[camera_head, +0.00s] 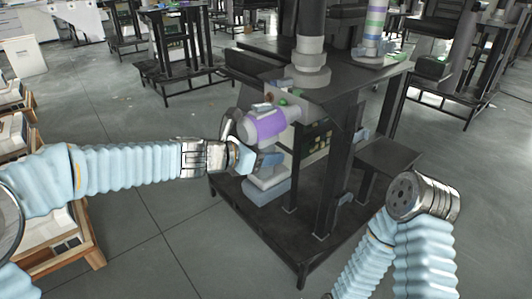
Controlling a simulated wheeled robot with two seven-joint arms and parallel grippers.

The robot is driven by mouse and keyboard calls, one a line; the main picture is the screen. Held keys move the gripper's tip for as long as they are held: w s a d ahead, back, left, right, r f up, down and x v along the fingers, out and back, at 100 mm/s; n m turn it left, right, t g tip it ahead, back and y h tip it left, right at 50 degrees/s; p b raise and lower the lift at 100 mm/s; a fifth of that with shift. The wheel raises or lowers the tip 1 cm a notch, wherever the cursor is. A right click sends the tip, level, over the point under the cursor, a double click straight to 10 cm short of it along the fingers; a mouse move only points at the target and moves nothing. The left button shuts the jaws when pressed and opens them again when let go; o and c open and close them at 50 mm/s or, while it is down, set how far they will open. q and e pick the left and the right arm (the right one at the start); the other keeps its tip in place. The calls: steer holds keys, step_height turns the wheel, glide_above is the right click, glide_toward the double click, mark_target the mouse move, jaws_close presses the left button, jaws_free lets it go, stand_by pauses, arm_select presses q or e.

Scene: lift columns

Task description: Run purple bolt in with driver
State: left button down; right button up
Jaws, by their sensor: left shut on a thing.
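My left gripper (240,158) reaches in from the left and is shut on the driver. The driver has a purple and grey body (264,126) with its grey nose toward the right, and a blue-grey base (267,185) below. The nose is close to the black stand (335,100), by the foot of a grey column (311,62). I cannot tell whether it touches anything. I cannot make out a purple bolt. My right gripper (424,197) is at the right with its metal end showing; its fingers cannot be made out.
Another column with purple and green bands (375,25) stands on the stand's top. A low side shelf (390,160) sticks out at the right. Wooden trays (60,245) are at the left. Other black stands (180,65) are behind, with open grey floor between.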

arm_select(q)
steer(key=shift+s+a+r+b, duration=0.1)
steer(key=shift+s+a+b, duration=0.05)
steer(key=shift+s+a, duration=0.75)
steer(key=shift+s+a+b, duration=0.15)
steer(key=shift+s+a, duration=0.4)
steer(key=shift+a, duration=0.65)
steer(key=shift+s+a, duration=1.2)
steer(key=shift+a, duration=0.3)
